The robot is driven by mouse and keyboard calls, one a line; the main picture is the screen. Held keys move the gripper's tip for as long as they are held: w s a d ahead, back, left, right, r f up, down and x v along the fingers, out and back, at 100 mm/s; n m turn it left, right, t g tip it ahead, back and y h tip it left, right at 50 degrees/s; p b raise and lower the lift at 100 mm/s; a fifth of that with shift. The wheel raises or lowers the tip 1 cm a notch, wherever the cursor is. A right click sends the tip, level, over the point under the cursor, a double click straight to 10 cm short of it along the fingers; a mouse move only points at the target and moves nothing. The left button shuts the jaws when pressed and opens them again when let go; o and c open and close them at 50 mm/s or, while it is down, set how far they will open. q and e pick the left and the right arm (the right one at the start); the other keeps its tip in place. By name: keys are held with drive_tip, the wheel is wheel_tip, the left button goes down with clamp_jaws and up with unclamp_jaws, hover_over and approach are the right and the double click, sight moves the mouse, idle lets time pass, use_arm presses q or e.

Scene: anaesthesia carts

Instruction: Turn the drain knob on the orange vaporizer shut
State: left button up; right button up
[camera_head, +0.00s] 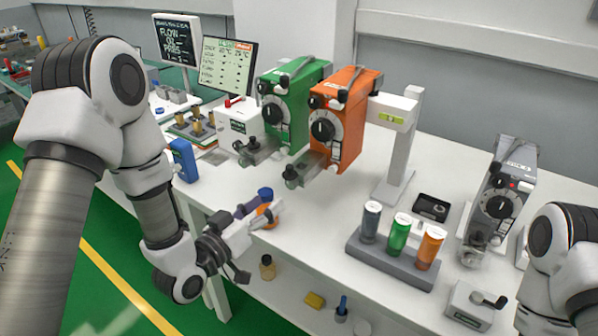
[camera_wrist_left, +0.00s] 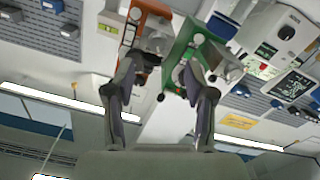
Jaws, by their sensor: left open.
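The orange vaporizer (camera_head: 348,114) stands beside the green vaporizer (camera_head: 298,99) at the back of the bench. It has a black dial on its face and a dark drain knob (camera_head: 291,174) sticking out low at its front left. My left gripper (camera_head: 259,214) is open and empty, in front of and below the drain knob, clear of it. In the left wrist view its two fingers (camera_wrist_left: 160,70) are spread, with the orange vaporizer (camera_wrist_left: 152,28) and green vaporizer (camera_wrist_left: 186,48) beyond them. I cannot tell the knob's setting. My right gripper is out of view.
A rack (camera_head: 388,264) of several bottles stands front right. A grey vaporizer (camera_head: 503,190) is at the right. A white post (camera_head: 400,155) stands right of the orange vaporizer.

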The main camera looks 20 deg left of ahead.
sight(289, 186)
use_arm(q)
drive_tip(key=p+x, duration=0.1)
drive_tip(key=x, duration=0.6)
drive_tip(key=shift+d, duration=0.1)
drive_tip(key=shift+s+r, duration=0.1)
clamp_jaws()
